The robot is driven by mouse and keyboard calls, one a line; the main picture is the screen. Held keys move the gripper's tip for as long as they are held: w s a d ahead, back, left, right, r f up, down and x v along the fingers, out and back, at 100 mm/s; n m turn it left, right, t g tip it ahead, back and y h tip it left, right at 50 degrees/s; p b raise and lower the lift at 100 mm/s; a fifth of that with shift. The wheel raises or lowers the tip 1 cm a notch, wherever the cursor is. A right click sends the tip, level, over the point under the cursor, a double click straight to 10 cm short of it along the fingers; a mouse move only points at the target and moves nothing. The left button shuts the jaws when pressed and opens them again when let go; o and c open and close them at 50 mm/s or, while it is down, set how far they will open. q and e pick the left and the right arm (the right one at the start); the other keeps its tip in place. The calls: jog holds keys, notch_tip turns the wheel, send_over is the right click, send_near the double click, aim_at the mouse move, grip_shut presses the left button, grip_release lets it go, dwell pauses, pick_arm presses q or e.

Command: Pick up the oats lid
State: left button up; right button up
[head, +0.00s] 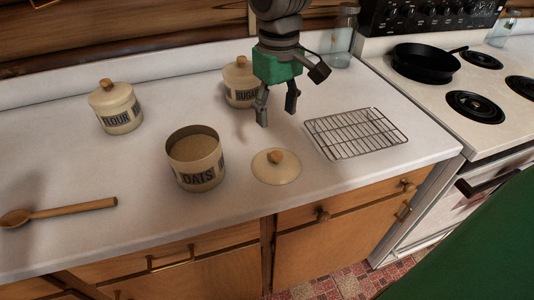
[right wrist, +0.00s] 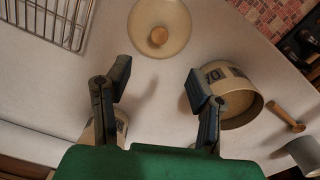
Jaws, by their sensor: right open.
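The oats lid (head: 276,168) is a round cream disc with a wooden knob, lying flat on the white counter beside the oats canister. It also shows at the top of the right wrist view (right wrist: 160,28). The oats canister (head: 197,162) stands open, with pale contents inside; the right wrist view shows it at the right (right wrist: 240,98). My right gripper (head: 277,110) is open and empty above the counter, behind the lid in the head view and apart from it. Its two fingers (right wrist: 158,85) point toward the lid's side of the right wrist view. My left gripper is not in view.
A wire rack (head: 355,134) lies right of the lid. The sugar canister (head: 240,85) stands behind my right gripper, and the flour canister (head: 115,107) at the back left. A wooden spoon (head: 60,212) lies at the front left. A stove with a black pan (head: 425,63) is at the right.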

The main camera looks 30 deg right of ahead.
aim_at(277, 154)
jog(key=f, duration=0.7)
jog(key=shift+s+d+f+b, duration=0.15)
jog(key=shift+s+d+b, duration=0.1)
jog(key=shift+b, duration=0.1)
jog(key=shift+w+a+f, duration=0.1)
jog(key=shift+a+f, duration=0.05)
jog(key=shift+f, duration=2.6)
jog(key=shift+r, duration=0.1)
grip_shut()
